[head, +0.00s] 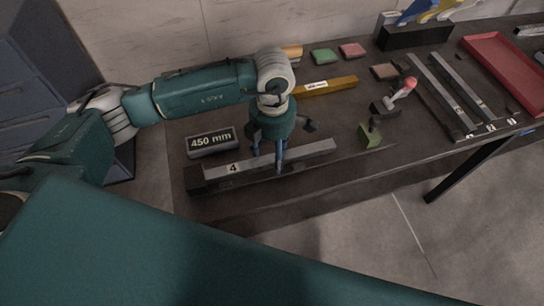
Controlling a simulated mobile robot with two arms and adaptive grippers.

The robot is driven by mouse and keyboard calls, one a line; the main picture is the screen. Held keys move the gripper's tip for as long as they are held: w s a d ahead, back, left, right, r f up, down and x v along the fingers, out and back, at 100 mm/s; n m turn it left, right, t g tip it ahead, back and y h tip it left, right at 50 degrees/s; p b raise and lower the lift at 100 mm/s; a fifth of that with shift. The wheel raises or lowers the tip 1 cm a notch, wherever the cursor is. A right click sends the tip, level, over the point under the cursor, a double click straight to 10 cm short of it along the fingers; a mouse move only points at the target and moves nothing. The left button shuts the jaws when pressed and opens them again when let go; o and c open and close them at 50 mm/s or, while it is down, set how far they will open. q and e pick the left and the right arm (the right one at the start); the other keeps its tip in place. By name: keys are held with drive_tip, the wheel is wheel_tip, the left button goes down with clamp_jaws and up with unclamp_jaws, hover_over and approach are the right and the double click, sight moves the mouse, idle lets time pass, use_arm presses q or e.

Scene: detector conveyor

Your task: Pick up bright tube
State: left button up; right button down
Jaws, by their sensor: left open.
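A long pale grey bar (312,152) marked "4" lies along the front of the dark table, on a darker strip. It looks like the bright tube, though its shape reads as a square bar. My left gripper (280,160) points down over the middle of this bar and is open. Its blue fingers reach down to the bar's level and hide a short stretch of it. I cannot tell whether they touch it. My right gripper is not in view.
A dark "450 mm" block (212,141) stands left behind the bar. A yellow bar (335,85) lies behind my gripper. Long grey bars (440,95) and a red tray (500,70) lie further right.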

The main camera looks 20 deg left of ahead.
use_arm(q)
drive_tip(key=shift+f, duration=0.15)
drive_tip(key=shift+c, duration=0.3)
clamp_jaws()
drive_tip(key=shift+w, duration=0.1)
